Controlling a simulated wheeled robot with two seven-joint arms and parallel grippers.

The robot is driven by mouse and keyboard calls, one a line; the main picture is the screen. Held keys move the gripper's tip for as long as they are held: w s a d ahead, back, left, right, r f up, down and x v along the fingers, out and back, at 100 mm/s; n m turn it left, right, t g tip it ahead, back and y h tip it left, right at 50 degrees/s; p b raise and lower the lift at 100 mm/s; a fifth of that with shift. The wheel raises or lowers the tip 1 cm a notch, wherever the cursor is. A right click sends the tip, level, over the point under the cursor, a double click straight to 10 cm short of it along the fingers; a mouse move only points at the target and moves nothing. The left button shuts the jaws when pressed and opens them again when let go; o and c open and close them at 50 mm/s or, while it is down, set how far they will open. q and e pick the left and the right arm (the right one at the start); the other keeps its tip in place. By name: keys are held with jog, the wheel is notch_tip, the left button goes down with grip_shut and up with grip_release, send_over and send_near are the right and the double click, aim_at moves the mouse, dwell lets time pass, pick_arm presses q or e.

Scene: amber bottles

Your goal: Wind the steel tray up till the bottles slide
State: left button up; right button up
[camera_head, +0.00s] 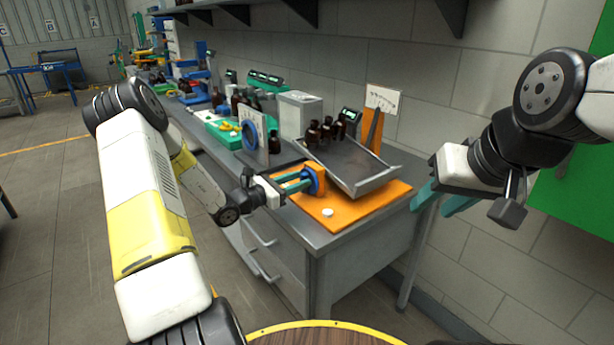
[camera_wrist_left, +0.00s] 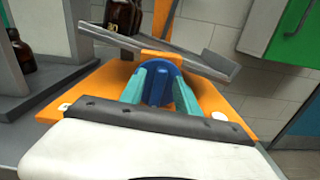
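The steel tray (camera_head: 352,166) sits tilted over an orange base (camera_head: 345,208), its left end higher and its lipped right end low. Several amber bottles (camera_head: 313,134) stand together at its upper end; one bottle (camera_wrist_left: 122,17) shows at the top of the left wrist view. A blue knob (camera_wrist_left: 157,86) is on the front of the base. My left gripper (camera_head: 308,181) has its teal fingers on both sides of the knob's middle ridge and appears closed on it. My right gripper (camera_head: 442,200) hangs right of the bench, fingers apart and empty.
A card with markings (camera_head: 383,98) stands on an orange post (camera_head: 372,130) behind the tray. A panel with a blue ring (camera_head: 250,134) stands left of the tray. A small white disc (camera_head: 327,212) lies on the base's front. A green cabinet (camera_head: 575,195) is at right.

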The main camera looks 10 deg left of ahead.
pick_arm(q)
jog(key=shift+w+d, duration=0.2)
jog(key=shift+d, duration=0.05)
grip_shut()
jog(key=m, duration=0.4)
jog(key=shift+s+d+f, duration=0.1)
jog(key=shift+s+d, duration=0.15)
jog(key=shift+s+d+f+m, duration=0.1)
jog(key=shift+m, duration=0.85)
jog(key=shift+s+d+f+m, duration=0.1)
jog(key=shift+m, duration=0.85)
